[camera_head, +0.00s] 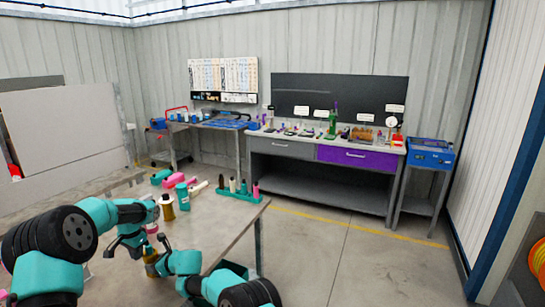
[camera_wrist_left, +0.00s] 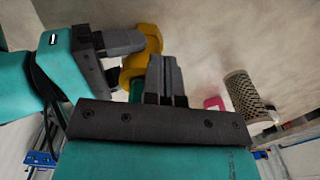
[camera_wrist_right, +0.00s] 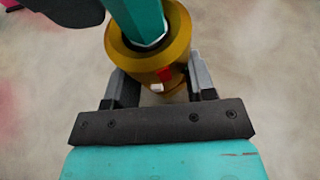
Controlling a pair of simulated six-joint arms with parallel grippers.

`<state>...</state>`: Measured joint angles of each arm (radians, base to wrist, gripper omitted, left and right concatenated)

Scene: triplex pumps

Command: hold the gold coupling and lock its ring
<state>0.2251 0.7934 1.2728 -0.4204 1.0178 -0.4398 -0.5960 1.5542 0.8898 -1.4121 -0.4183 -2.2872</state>
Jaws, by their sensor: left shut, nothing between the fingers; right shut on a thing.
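The gold coupling (camera_wrist_right: 172,60) is a thick round body between the fingers of my right gripper (camera_wrist_right: 160,92), which is shut on it. A red mark and a small white block show on its near side. A teal faceted part (camera_wrist_right: 140,18) overlaps its top opening; I cannot tell whether it is seated inside. The coupling also shows, partly hidden, in the left wrist view (camera_wrist_left: 142,62), and in the head view (camera_head: 151,261). My left gripper (camera_wrist_left: 166,68) is shut and empty, close beside the coupling; contact cannot be told.
On the table (camera_head: 225,222) stand another gold-bodied piece (camera_head: 167,208), a teal cylinder (camera_head: 182,196), pink parts (camera_head: 178,179) and a green rack (camera_head: 238,191) with several pegs. The table's right front is clear. A knurled cylinder (camera_wrist_left: 245,93) shows in the left wrist view.

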